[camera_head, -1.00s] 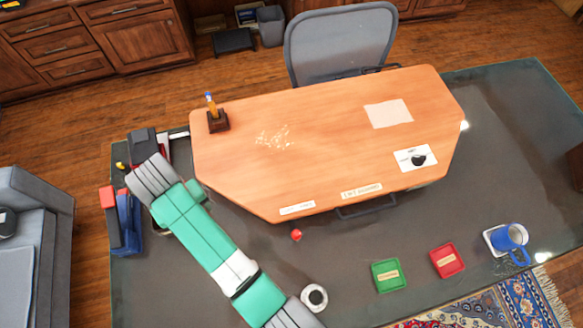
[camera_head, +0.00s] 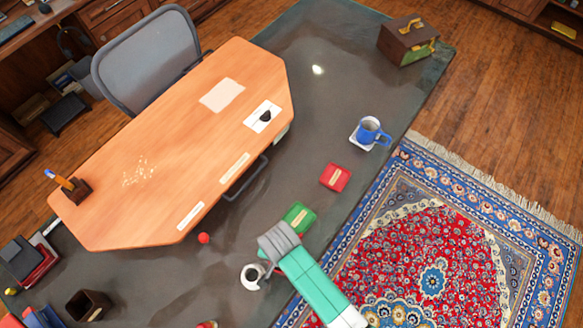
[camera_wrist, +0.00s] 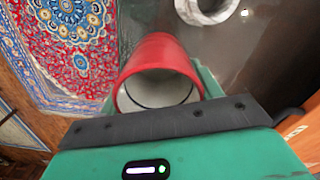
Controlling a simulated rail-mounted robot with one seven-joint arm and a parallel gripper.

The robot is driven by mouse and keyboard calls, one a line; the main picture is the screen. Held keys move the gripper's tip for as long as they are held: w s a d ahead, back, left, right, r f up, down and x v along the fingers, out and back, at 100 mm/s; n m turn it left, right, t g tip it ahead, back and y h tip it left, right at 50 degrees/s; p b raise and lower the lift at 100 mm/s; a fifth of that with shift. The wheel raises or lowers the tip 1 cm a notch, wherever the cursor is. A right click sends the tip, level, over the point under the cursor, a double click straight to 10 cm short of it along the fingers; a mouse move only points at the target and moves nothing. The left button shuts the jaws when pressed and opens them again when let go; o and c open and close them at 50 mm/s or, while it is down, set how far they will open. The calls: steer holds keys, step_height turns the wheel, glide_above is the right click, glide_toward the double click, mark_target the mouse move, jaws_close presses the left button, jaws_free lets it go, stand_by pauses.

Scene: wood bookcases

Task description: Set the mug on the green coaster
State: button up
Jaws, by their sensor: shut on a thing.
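My gripper (camera_wrist: 158,95) is shut on a red mug (camera_wrist: 155,52) with a pale inside, whose open mouth faces the wrist camera. Its handle is not clear. In the head view my gripper (camera_head: 266,262) is over the dark desk top, just below the green coaster (camera_head: 299,217). Only small red bits of the held mug show there; my arm hides the rest. The green coaster has a pale label and looks empty, its lower left edge close to my arm.
A white ring-shaped object (camera_head: 250,277) lies left of my gripper and shows in the wrist view (camera_wrist: 205,9). An empty red coaster (camera_head: 335,176) lies beyond the green one. A small red ball (camera_head: 204,238) is near the wooden desk panel (camera_head: 170,170). A patterned rug (camera_head: 440,265) covers the floor at right.

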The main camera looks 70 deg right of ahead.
steer(key=shift+s, duration=0.2)
steer(key=b, duration=0.1)
glide_above(299, 217)
steer(key=shift+a+f, duration=0.2)
steer(key=shift+f, duration=0.55)
steer(key=shift+d+f+b, duration=0.15)
steer(key=shift+f+b, duration=0.05)
steer(key=shift+f, duration=0.7)
steer(key=shift+d+f+b, duration=0.15)
steer(key=shift+f, duration=0.7)
steer(key=shift+f, duration=0.15)
steer(key=o, duration=1.2)
steer(key=shift+c, duration=0.2)
step_height(299, 217, up, 12)
steer(key=p, duration=0.2)
